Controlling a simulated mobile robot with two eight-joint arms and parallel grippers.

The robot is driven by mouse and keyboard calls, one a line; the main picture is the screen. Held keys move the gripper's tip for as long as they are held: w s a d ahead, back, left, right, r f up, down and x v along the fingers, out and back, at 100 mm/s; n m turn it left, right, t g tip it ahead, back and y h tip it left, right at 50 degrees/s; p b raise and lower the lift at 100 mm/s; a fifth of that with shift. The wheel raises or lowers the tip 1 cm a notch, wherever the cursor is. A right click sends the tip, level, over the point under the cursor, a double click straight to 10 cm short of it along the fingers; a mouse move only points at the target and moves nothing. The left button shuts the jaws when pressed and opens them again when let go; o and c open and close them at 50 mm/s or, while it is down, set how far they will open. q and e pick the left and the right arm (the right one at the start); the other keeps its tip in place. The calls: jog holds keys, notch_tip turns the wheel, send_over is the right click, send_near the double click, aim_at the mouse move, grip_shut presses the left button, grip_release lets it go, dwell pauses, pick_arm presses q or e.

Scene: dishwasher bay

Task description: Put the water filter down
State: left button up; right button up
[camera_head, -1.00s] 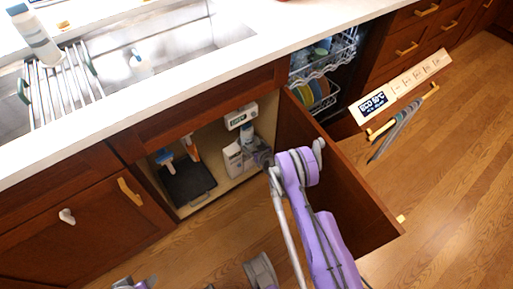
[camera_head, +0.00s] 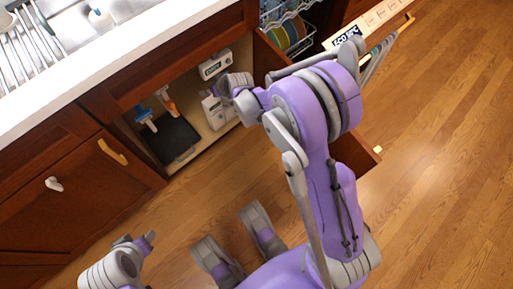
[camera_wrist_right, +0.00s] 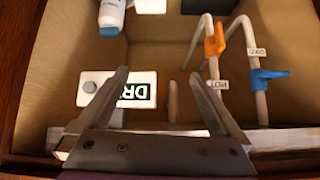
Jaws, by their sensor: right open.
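A white cylinder with a blue end (camera_wrist_right: 112,14), which looks like the water filter, is at the top left of the right wrist view, cut off by the frame edge. My right gripper (camera_wrist_right: 158,76) is open, with nothing between its fingers, and is apart from the cylinder. In the head view my right gripper (camera_head: 226,86) is at the open under-sink cabinet, in front of white items; the cylinder cannot be made out clearly there. My left gripper (camera_head: 137,240) is low at the left, over the floor; its finger opening is unclear.
Pipes with an orange valve (camera_wrist_right: 214,40) and a blue valve (camera_wrist_right: 268,77) stand at right. A black mat (camera_head: 174,138) lies in the cabinet. The open cabinet door (camera_head: 357,151) is behind my right arm.

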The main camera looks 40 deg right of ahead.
jog(key=s+a+r+g, duration=0.1)
jog(key=s+a+r, duration=0.15)
jog(key=s, duration=0.55)
jog(key=s+a+r+g, duration=0.15)
jog(key=s+r, duration=0.25)
jog(key=s, duration=0.4)
jog(key=s+a+r+g, duration=0.1)
jog(key=s+a+r, duration=0.15)
jog(key=s, duration=0.45)
jog(key=s+g, duration=0.1)
jog(key=s, duration=1)
jog(key=shift+s+f+h, duration=0.15)
jog(key=shift+f+h, duration=0.15)
jog(key=shift+f, duration=0.15)
